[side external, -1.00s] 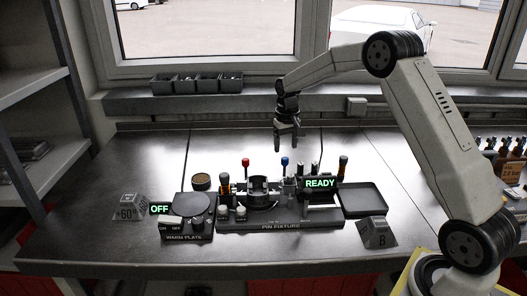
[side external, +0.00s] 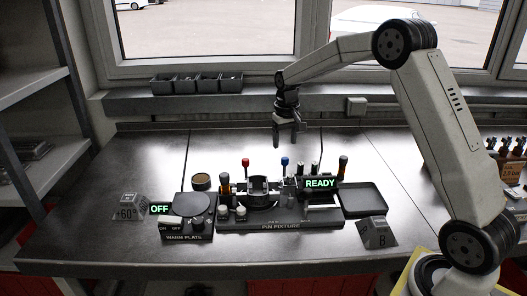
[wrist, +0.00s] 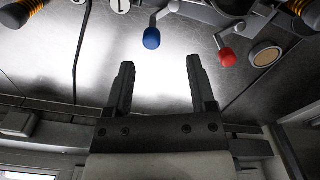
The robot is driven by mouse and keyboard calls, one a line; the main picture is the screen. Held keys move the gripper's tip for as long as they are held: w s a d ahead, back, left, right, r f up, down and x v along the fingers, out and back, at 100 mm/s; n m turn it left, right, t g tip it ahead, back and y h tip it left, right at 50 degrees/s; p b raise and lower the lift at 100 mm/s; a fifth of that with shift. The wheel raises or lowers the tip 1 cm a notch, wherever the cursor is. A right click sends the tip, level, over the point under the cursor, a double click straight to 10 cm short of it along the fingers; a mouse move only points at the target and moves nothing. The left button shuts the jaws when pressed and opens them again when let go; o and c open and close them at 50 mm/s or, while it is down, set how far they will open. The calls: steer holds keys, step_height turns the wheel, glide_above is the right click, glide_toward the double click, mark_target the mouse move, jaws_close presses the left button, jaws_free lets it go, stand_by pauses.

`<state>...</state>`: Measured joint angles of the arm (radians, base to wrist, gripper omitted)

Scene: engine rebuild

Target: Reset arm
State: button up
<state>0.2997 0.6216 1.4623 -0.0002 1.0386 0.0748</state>
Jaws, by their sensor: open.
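My gripper (side external: 287,143) hangs fingers-down above the back of the bench, behind the pin fixture (side external: 280,224). In the wrist view the two fingers of my gripper (wrist: 159,72) stand well apart with nothing between them. The arm reaches over from the right. The pin fixture carries a ring-shaped part, a red-knobbed lever (side external: 245,162) and a blue-knobbed lever (side external: 285,161). In the wrist view the blue knob (wrist: 152,38) and red knob (wrist: 228,57) lie beyond the fingertips.
A warm plate (side external: 188,236) with an OFF sign stands left of the fixture. An empty dark tray (side external: 363,199) is at its right. Two marked blocks (side external: 377,232) (side external: 131,207) sit on the bench (side external: 90,180). Bins (side external: 196,83) stand on the windowsill. The back of the bench is clear.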

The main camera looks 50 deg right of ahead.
steer(key=s+a+f+n+t, duration=0.1)
steer(key=s+a+f+n, duration=0.1)
steer(key=s+a, duration=0.5)
steer(key=s+a+f+n+t, duration=0.1)
steer(key=s+a+f+n, duration=0.1)
steer(key=s+a, duration=0.6)
steer(key=s, duration=0.7)
steer(key=shift+a+f, duration=0.25)
steer(key=shift+f, duration=0.1)
